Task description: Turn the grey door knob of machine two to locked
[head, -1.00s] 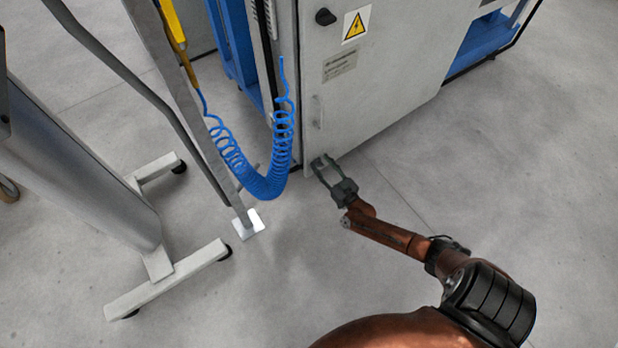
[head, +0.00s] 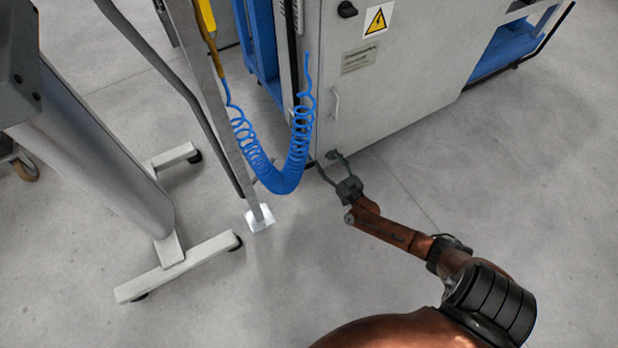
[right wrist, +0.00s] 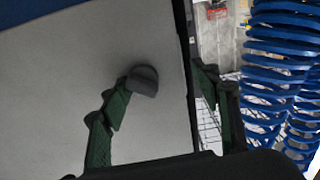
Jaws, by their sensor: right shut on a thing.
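The grey cabinet door (head: 400,85) stands at the top centre of the head view. A dark round knob (head: 347,9) sits high on it, left of a yellow warning sign. My right gripper (head: 328,160) is low at the door's left bottom corner, well below the knob. In the right wrist view, one finger (right wrist: 108,115) lies over the grey door face (right wrist: 60,80). The other finger (right wrist: 212,90) is past the door's edge, so the gripper is shut on the door edge. My left gripper is not in view.
A coiled blue hose (head: 290,170) hangs just left of the door and my right gripper. A grey wheeled stand (head: 110,160) with floor feet fills the left. A small handle (head: 336,103) is on the door. The floor at right is open.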

